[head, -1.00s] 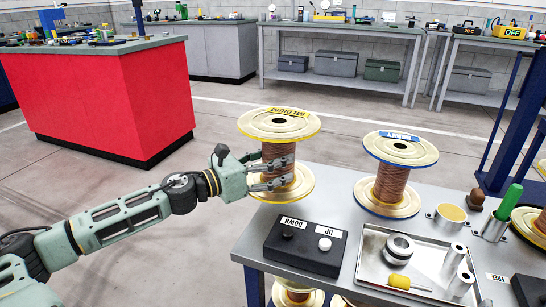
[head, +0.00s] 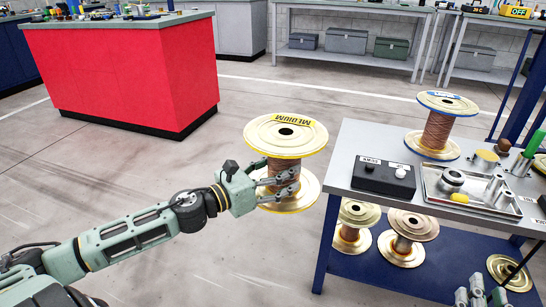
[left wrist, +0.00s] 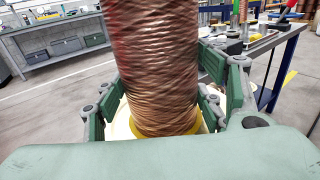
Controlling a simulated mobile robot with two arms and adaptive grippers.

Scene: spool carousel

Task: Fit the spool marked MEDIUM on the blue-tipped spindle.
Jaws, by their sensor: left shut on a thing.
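The MEDIUM spool (head: 286,133), copper wire between cream flanges with a yellow label, hangs upright in the air left of the grey table. My left gripper (head: 284,178) is shut on its wound core from the left, between the flanges. In the left wrist view the fingers close around the copper winding (left wrist: 158,70), with the lower flange below. My right gripper (head: 480,292) shows only in part at the bottom right, low in front of the table; its opening is unclear. I see no blue-tipped spindle in these frames.
The grey table (head: 352,150) holds a blue-rimmed spool (head: 437,128), a black button box (head: 383,178) and a metal tray (head: 440,203) of parts. More spools (head: 402,238) stand on its blue lower shelf. A red cabinet (head: 125,75) is behind left. Floor around the held spool is open.

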